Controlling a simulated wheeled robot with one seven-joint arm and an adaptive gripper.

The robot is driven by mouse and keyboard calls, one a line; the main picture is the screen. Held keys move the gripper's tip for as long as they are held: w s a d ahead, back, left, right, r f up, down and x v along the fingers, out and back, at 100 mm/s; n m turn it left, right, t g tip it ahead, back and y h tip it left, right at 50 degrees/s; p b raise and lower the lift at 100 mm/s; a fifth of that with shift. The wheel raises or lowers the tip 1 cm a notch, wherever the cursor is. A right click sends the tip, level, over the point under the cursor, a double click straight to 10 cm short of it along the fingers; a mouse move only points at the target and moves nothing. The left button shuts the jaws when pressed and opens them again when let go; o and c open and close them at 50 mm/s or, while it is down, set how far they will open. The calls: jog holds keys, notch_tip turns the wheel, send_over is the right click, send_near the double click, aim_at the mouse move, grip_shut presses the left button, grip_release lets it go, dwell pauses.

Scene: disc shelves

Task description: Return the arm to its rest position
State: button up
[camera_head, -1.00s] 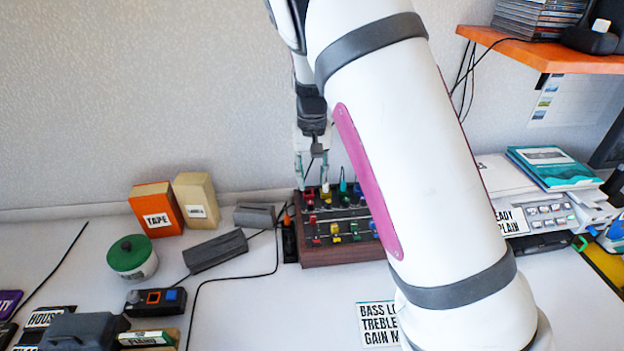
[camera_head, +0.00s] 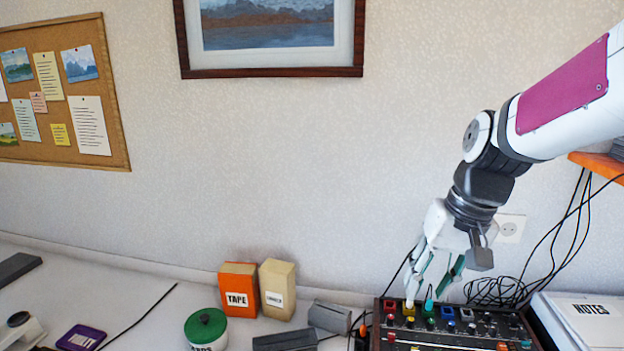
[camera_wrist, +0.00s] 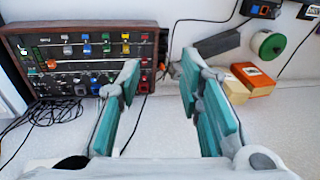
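My arm (camera_head: 562,92) reaches in from the right in the head view, with white links and a magenta panel. My gripper (camera_head: 428,284) hangs fingers-down by the back edge of the mixer (camera_head: 376,335), a wood-sided box with coloured knobs. In the wrist view my gripper (camera_wrist: 163,82) is open. The mixer (camera_wrist: 30,70) lies at the left there, partly overlapped by one finger. I cannot tell the exact height of the fingertips above it.
An orange TAPE box (camera_head: 238,290), a tan box (camera_head: 278,290) and a green-lidded tin (camera_head: 206,328) stand left of the mixer. Loose black cables (camera_head: 500,290) lie behind it. An orange shelf (camera_head: 600,165) juts out at the right. A framed picture (camera_head: 270,72) hangs on the wall.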

jog(key=s+r+n+t+h, duration=0.1)
jog(key=s+r+t, duration=0.1)
jog(key=s, duration=1.6)
jog(key=shift+s+d+r+t+h+p, duration=0.35)
jog(key=shift+s+r+h+p, duration=0.1)
jog(key=shift+r, duration=0.45)
jog(key=shift+d, duration=0.2)
dwell(0.4)
dwell(0.9)
